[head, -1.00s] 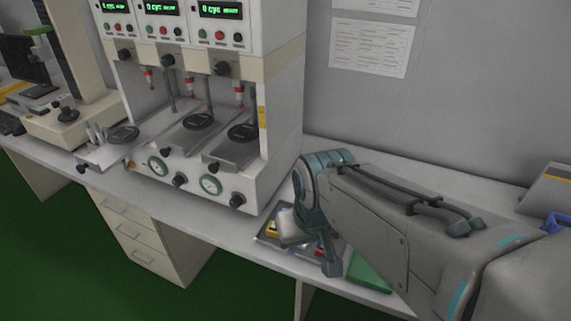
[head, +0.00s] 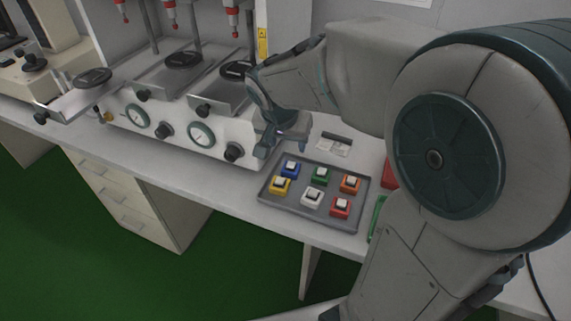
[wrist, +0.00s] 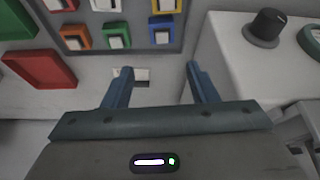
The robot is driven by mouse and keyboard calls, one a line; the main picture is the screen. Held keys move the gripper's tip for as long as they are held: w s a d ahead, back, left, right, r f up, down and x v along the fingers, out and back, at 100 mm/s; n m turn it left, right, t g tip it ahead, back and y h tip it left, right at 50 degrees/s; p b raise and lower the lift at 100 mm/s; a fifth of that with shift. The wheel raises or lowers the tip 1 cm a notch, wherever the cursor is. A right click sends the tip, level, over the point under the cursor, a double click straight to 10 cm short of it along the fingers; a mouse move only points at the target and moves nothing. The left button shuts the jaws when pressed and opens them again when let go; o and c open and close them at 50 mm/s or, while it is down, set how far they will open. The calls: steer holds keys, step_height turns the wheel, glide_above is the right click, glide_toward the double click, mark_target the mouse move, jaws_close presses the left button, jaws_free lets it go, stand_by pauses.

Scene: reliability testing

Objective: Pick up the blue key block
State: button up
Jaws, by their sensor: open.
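The blue key block (head: 290,169) with a white cap sits at the back left of a grey tray (head: 298,210) on the bench. In the wrist view the blue block (wrist: 162,37) lies ahead of the right part of the finger gap, in the row of blocks nearest the fingers. My gripper (head: 285,148) is over the bench just behind the tray, beside the test machine. In the wrist view my gripper (wrist: 158,70) is open, with nothing between its fingers. The fingers look apart from the block.
The tray also holds yellow (head: 281,186), green (head: 320,176), orange (head: 350,184), white (head: 313,198) and red (head: 341,207) blocks. The test machine (head: 175,140) stands close on the left. A red object (wrist: 40,68) lies beside the tray.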

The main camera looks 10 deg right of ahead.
mark_target(291, 164)
steer(key=b+x, duration=0.1)
steer(key=x, duration=1.2)
steer(key=shift+w+a, duration=0.1)
steer(key=shift+w, duration=0.05)
steer(key=shift+c, duration=0.3)
steer(key=c, duration=0.7)
